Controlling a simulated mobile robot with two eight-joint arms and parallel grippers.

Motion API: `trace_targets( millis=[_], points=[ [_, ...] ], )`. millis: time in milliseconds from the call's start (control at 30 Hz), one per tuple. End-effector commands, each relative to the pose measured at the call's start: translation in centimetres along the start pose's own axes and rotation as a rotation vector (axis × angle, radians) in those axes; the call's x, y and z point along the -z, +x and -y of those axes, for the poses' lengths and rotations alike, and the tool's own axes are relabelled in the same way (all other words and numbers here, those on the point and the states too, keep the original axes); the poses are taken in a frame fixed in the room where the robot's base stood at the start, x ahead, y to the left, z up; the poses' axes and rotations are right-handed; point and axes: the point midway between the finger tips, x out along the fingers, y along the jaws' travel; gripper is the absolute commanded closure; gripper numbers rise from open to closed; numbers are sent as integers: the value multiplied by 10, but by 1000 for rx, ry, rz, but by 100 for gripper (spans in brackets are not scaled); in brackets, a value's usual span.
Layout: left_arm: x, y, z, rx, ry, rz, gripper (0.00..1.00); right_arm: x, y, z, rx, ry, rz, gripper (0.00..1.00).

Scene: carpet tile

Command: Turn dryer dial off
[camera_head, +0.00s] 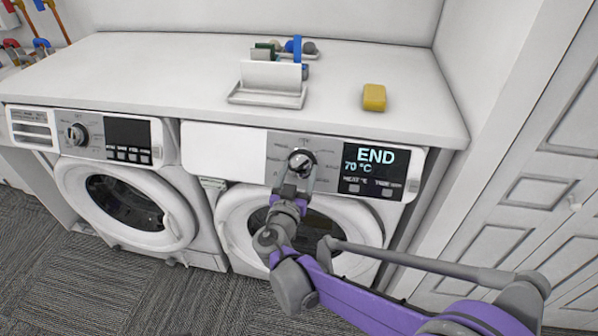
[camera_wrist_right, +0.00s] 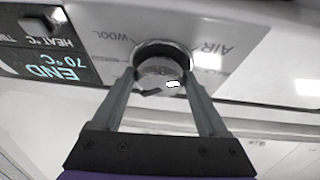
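The dryer dial (camera_head: 301,160) is a round, shiny knob on the control panel of the right-hand machine. The display (camera_head: 372,165) to its right reads END and 70 °C. My right gripper (camera_head: 294,184) reaches up to the dial from below. In the right wrist view, the two fingers of the right gripper (camera_wrist_right: 160,84) sit on either side of the dial (camera_wrist_right: 160,70) and appear to touch its sides. The panel there is marked WOOL and AIR, seen upside down. My left gripper is not in view.
Another front-loading machine (camera_head: 115,185) stands at left. The white counter (camera_head: 180,75) above holds a yellow sponge (camera_head: 374,97) and a white tray (camera_head: 250,97) with small items behind it. A white panelled door (camera_head: 530,190) is at right.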

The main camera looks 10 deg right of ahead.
Motion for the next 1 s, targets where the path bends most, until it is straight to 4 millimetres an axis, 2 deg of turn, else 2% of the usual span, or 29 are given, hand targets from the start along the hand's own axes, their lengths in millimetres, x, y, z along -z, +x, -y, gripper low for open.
trace_targets(
  millis=[33,200,567,1000],
  points=[
    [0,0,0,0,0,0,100,0,0,0,0,0,0,50],
    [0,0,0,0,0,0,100,0,0,0,0,0,0,79],
    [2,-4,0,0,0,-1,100,1,0,-2,30,-61,-4,79],
    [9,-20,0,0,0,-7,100,2,0,-6,183,-360,-19,79]
  ],
)
